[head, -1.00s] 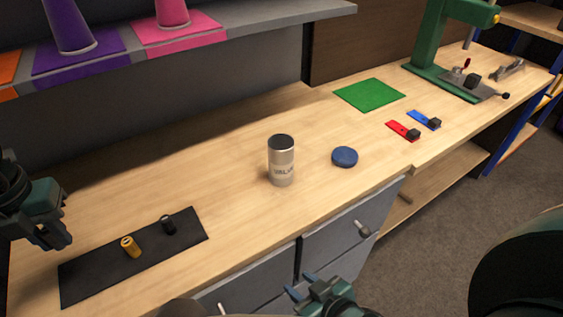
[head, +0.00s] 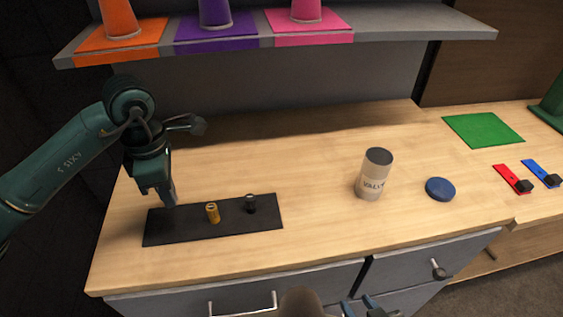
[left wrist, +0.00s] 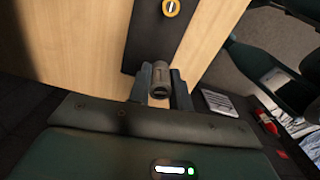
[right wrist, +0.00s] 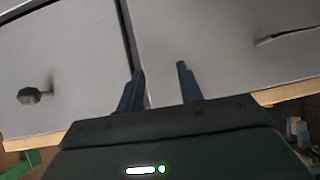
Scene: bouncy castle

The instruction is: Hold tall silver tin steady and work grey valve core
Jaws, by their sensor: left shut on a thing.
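The tall silver tin (head: 372,180), with a dark top and a "VALV" label, stands upright on the bench in the head view. My left gripper (head: 168,197) is at the left end of the black mat (head: 180,228), well left of the tin. In the left wrist view my left gripper (left wrist: 160,85) is shut on a small grey cylinder, the grey valve core (left wrist: 160,75). A gold core (head: 212,212) and a black core (head: 250,204) stand on the mat. My right gripper (right wrist: 160,85) is open and empty before the grey drawer fronts, away from the tin.
A blue round lid (head: 440,189) lies right of the tin. Red (head: 508,178) and blue (head: 540,172) strips and a green mat (head: 484,129) lie further right. A shelf (head: 390,26) with coloured cones hangs above. The bench between mat and tin is clear.

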